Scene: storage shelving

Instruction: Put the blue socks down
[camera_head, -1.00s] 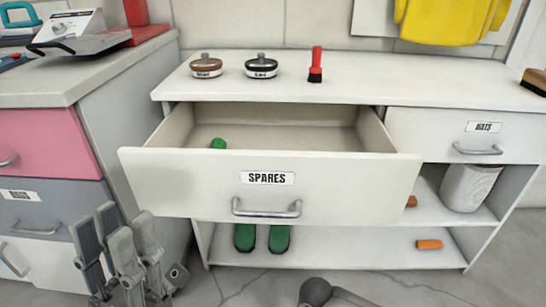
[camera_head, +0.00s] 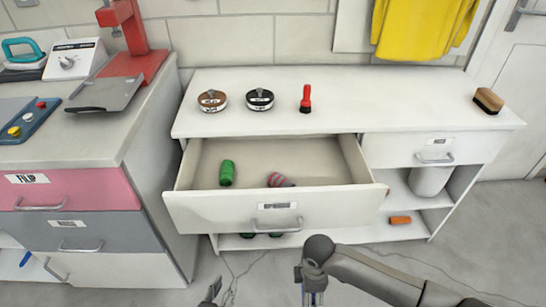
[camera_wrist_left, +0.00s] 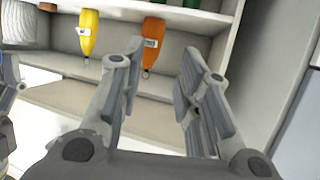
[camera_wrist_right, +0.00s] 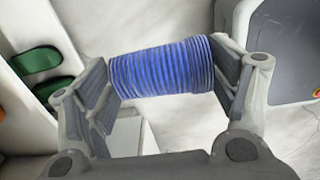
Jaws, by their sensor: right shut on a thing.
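The blue socks (camera_wrist_right: 165,68) are a ribbed blue roll held crosswise between the fingers of my right gripper (camera_head: 312,292), which is shut on them. In the head view they are mostly hidden below the wrist at the bottom edge. My right gripper is in front of and below the open drawer (camera_head: 240,212), apart from it. My left gripper (camera_wrist_left: 158,85) is open and empty, with a clear gap between its fingers. In the head view only its tips show at the bottom edge, left of my right gripper.
The open drawer holds a green roll (camera_head: 227,173) and a pink-and-grey striped roll (camera_head: 280,180), with bare floor between and around them. A drawer cabinet (camera_head: 75,190) stands at left.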

